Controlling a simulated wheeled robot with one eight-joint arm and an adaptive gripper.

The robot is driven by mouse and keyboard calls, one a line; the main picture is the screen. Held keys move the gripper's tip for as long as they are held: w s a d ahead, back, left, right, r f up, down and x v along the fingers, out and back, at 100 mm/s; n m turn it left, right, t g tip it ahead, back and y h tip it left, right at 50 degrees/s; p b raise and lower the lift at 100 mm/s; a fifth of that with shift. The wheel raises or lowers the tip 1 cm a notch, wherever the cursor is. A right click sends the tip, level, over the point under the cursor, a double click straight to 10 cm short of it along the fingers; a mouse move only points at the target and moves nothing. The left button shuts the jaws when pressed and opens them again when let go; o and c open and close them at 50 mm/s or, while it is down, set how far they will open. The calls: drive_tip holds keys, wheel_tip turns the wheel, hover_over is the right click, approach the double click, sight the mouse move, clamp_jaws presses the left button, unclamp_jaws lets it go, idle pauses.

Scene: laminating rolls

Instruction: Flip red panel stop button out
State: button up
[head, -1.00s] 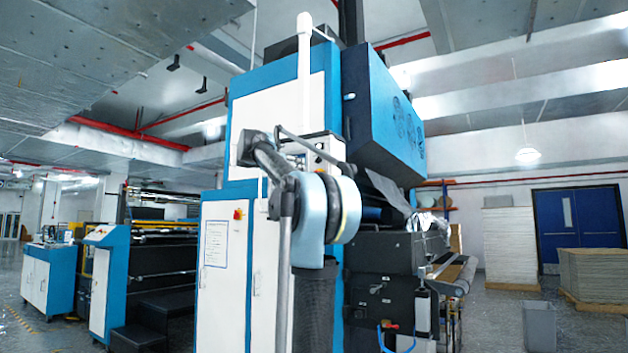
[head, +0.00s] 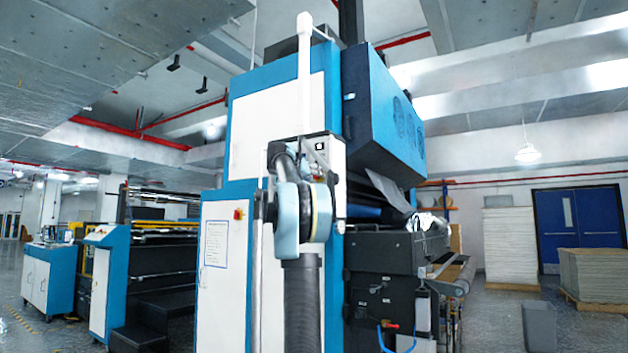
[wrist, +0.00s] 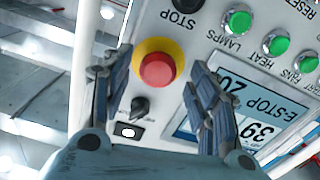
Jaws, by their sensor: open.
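The red panel stop button (wrist: 159,70) has a round red cap on a yellow collar, set in a light grey control panel (wrist: 208,22) in the wrist view. My gripper (wrist: 155,75) is open, one finger left of the button and one right of it. Whether the fingertips touch the panel I cannot tell. The right finger covers part of a display reading E-STOP (wrist: 256,103). In the head view the panel (head: 327,155) is mostly behind my arm, and the button and fingers are hidden there.
Beside the button are a black STOP button (wrist: 187,10), a black rotary knob (wrist: 143,107) and several green buttons (wrist: 239,21). The tall blue and white machine (head: 285,90) stands close. Another small red button (head: 238,214) is on its left cabinet. Open floor (head: 495,325) lies right.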

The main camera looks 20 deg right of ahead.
drive_tip(key=shift+w+d, duration=0.45)
drive_tip(key=shift+d, duration=0.1)
clamp_jaws()
drive_tip(key=shift+s+a, duration=0.3)
drive_tip(key=shift+a, duration=0.1)
unclamp_jaws()
drive_tip(key=shift+a, duration=0.1)
drive_tip(key=shift+s, duration=0.1)
drive_tip(key=v, duration=1.1)
drive_tip(key=shift+s+a, duration=0.2)
drive_tip(key=shift+a, duration=0.15)
